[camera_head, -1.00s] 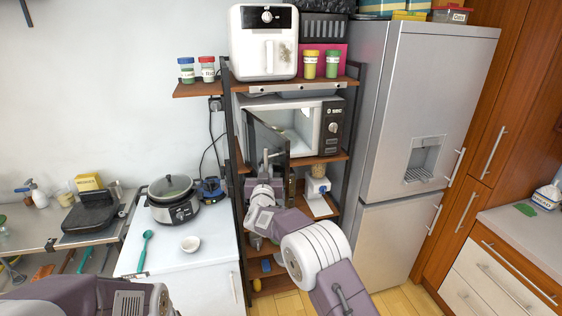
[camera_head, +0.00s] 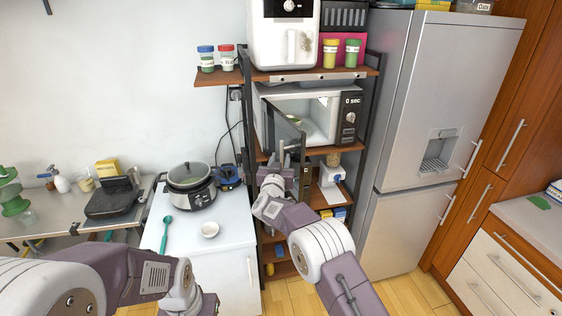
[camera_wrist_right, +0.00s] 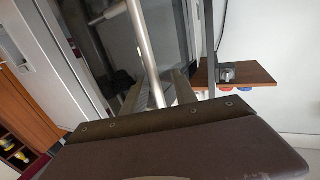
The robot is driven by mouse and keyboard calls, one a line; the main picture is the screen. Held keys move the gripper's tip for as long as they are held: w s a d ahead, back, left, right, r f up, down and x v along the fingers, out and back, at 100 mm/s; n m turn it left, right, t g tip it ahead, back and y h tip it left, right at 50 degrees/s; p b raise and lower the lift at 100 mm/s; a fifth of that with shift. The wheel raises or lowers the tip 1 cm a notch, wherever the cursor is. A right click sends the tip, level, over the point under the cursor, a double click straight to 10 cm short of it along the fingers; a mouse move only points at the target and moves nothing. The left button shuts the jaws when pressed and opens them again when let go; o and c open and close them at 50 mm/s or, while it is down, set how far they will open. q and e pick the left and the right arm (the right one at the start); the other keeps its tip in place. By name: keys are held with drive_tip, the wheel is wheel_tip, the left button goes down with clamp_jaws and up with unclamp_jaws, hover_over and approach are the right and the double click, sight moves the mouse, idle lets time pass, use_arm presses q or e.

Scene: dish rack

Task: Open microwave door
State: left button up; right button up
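The microwave (camera_head: 349,120) stands on the middle shelf of a rack, with a black control panel at its right. Its dark glass door (camera_head: 283,130) is swung part way out toward me, hinged on the left, and its pale interior shows. My right gripper (camera_head: 282,160) is at the free edge of the door. In the right wrist view, the silver door handle (camera_wrist_right: 140,38) runs down between the fingers of my right gripper (camera_wrist_right: 166,88), which look closed around it; the exact contact is partly hidden. My left arm is at the lower left, with its gripper out of view.
The rack's upper shelf (camera_head: 262,75) holds a white air fryer (camera_head: 283,38) and jars. A fridge (camera_head: 440,100) stands close on the right. A white counter (camera_head: 232,232) with a slow cooker (camera_head: 188,187) is at the left. Floor shows in front of the rack.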

drive_tip(key=shift+f, duration=0.15)
drive_tip(key=s+a+b, duration=0.1)
drive_tip(key=s+b, duration=0.5)
drive_tip(key=s, duration=0.3)
drive_tip(key=shift+a, duration=0.2)
drive_tip(key=shift+w, duration=0.1)
